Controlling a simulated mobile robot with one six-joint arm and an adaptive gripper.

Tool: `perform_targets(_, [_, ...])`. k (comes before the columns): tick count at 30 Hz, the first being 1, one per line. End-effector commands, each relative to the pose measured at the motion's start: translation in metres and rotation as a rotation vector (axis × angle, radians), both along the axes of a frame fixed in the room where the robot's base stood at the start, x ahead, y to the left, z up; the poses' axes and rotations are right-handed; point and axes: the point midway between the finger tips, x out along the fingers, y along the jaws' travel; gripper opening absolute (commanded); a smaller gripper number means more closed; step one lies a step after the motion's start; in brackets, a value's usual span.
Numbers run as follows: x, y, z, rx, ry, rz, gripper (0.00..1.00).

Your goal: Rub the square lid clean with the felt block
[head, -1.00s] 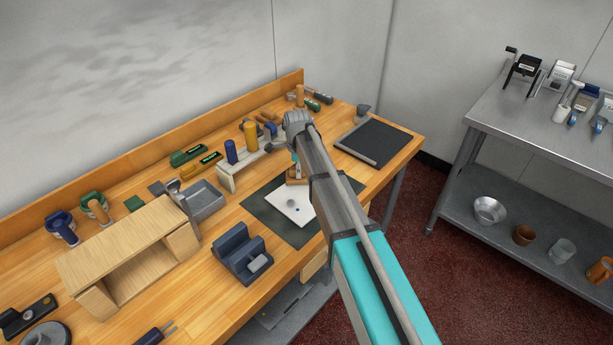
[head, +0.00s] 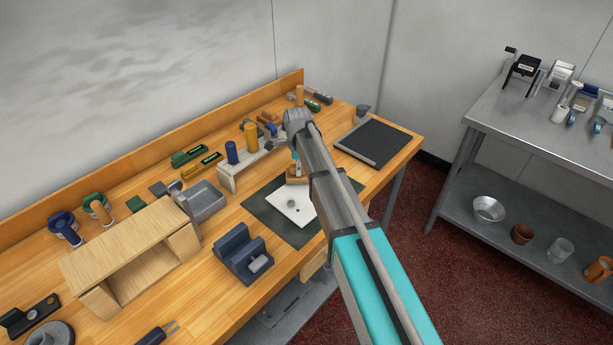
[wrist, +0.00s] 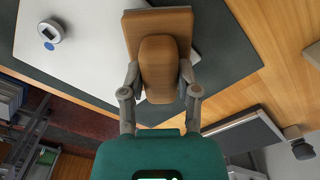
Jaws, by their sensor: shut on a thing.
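The square lid (head: 281,206) is a white plate lying flat on a dark mat, with a grey round knob and a small blue spot visible on it in the head view. It also shows in the wrist view (wrist: 85,45), with the round knob (wrist: 49,31) at the left. My gripper (wrist: 160,80) is shut on the felt block (wrist: 158,20), gripping its rounded wooden handle. The block is at the lid's far edge and overlaps it in the wrist view; I cannot tell whether it touches. Its underside is hidden. My arm partly covers the block in the head view.
The dark mat (head: 262,212) lies around the lid. A navy slotted holder (head: 243,253) stands nearer, and a pale rack (head: 236,172) with upright handles stands behind. A grey tray (head: 206,201) is at left. A dark board (head: 372,141) lies at the right end.

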Motion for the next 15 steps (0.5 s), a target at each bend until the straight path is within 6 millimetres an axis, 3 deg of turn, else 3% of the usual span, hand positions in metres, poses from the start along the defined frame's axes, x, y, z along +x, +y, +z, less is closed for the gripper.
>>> perform_targets(15, [0.0,0.0,0.045,0.0,0.0,0.0,0.0])
